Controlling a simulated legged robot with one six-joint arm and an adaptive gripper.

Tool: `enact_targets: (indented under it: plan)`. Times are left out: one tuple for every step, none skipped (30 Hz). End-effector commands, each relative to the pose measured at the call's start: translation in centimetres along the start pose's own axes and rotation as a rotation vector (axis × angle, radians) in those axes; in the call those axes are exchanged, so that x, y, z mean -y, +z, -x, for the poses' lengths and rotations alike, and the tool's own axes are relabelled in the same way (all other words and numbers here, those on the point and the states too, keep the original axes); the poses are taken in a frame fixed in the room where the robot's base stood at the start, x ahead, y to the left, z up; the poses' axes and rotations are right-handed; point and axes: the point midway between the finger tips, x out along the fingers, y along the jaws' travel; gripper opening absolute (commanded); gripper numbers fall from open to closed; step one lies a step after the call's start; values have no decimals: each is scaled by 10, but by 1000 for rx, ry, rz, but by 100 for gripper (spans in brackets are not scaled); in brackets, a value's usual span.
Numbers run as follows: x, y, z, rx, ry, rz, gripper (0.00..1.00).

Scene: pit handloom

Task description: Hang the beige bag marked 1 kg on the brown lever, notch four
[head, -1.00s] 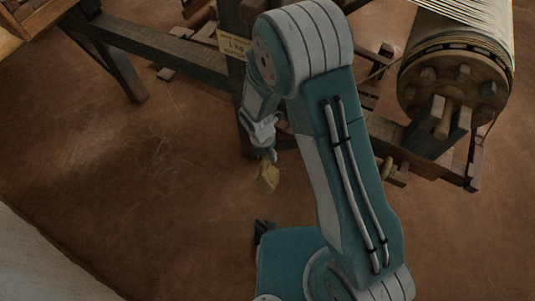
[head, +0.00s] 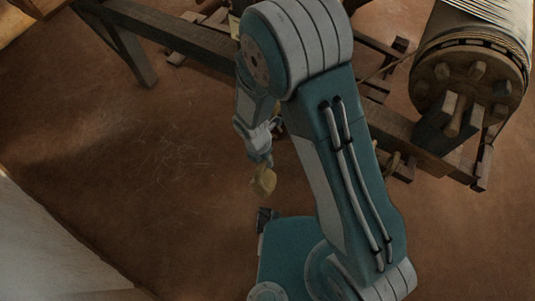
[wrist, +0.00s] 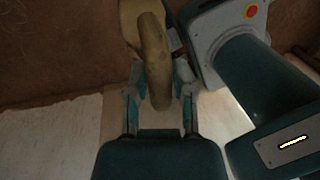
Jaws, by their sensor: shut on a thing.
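My gripper (head: 262,160) is shut on the beige bag (head: 264,182), which hangs below it above the brown floor, left of my arm. In the wrist view, the bag's thick tan loop (wrist: 155,65) passes between the fingers of my gripper (wrist: 160,88), and the bag's body (wrist: 130,22) shows at the top. No weight mark is readable on the bag. I cannot make out the brown lever or its notches; part of the loom is hidden behind my arm.
The loom's dark wooden beam (head: 185,35) crosses the upper left. The warp roller (head: 470,75), with pegs on its end, stands at the upper right. A tan ring (head: 393,164) hangs on the lower frame. The floor (head: 130,190) at left is clear; a pale wall (head: 50,250) bounds it.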

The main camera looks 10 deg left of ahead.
Motion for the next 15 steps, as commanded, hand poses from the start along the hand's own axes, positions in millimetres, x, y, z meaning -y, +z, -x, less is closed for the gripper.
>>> enact_targets:
  plan:
    - [-1,-4,1,1,1,1,0]
    - [-1,-6,1,1,2,1,0]
    - [-1,-8,2,1,2,1,0]
    - [-1,-10,2,1,3,1,0]
    - [-1,-12,2,1,3,1,0]
    - [-1,-14,2,2,3,1,0]
    - [-1,-16,3,2,3,1,0]
    - [-1,-18,3,2,3,2,0]
    - [0,-21,3,2,2,2,0]
    - [0,-23,3,2,2,2,0]
    - [0,-25,3,2,2,2,0]
    - [0,-27,4,2,2,1,0]
    - [0,-29,4,2,2,1,0]
    - [0,-31,4,2,2,2,0]
    - [0,-34,4,2,2,3,0]
